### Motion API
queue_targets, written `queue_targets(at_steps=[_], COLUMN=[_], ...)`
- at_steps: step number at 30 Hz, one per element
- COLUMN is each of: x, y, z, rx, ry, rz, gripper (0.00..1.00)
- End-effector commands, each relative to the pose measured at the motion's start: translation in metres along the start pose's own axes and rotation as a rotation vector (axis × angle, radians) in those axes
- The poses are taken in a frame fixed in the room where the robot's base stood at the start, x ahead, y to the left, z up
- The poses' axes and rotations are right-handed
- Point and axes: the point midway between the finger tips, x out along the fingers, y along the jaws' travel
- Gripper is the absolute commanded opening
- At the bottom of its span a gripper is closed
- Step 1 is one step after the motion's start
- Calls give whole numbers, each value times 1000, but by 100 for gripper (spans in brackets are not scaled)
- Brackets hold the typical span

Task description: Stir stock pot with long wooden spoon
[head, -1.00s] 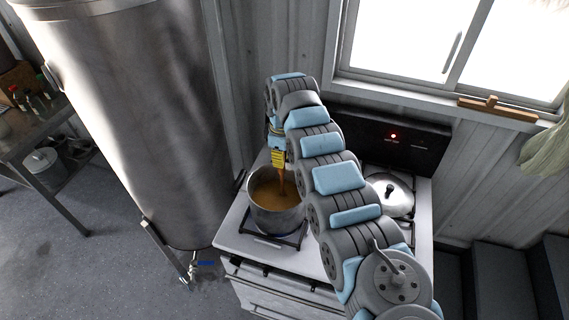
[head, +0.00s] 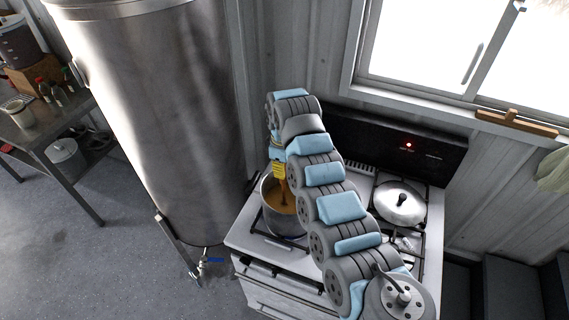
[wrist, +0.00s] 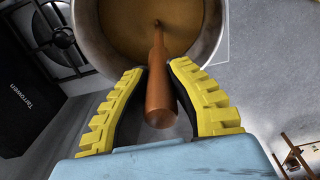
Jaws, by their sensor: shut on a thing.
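The stock pot (head: 283,222) stands on the left burner of the white stove and holds brown liquid. It also shows in the wrist view (wrist: 207,40), its open top ahead of the fingers. My gripper (head: 279,169) is above the pot, shut on the handle of the long wooden spoon (wrist: 157,80). The yellow fingers (wrist: 157,88) lie on either side of the handle. The spoon (head: 283,192) reaches down into the liquid, and its lower end is hidden there. My arm hides the pot's right side in the head view.
A lidded pan (head: 399,204) stands on the stove's back right. A large metal tank (head: 150,120) stands close to the left of the stove. A shelf table (head: 40,135) with bottles is at far left. A window (head: 430,50) is behind the stove.

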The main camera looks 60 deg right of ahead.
Motion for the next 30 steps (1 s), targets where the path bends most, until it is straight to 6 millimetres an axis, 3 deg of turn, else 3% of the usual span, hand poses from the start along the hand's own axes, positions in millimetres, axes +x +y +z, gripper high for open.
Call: queue_targets(at_steps=[7,16,25,30], x=[-2,-3,-3,-2], y=[-13,-21,-12,3], z=[6,28,50,54], rx=[10,10,8,6], ry=[10,11,5,3], rz=[-2,0,-1,5], gripper=[0,0,0,0])
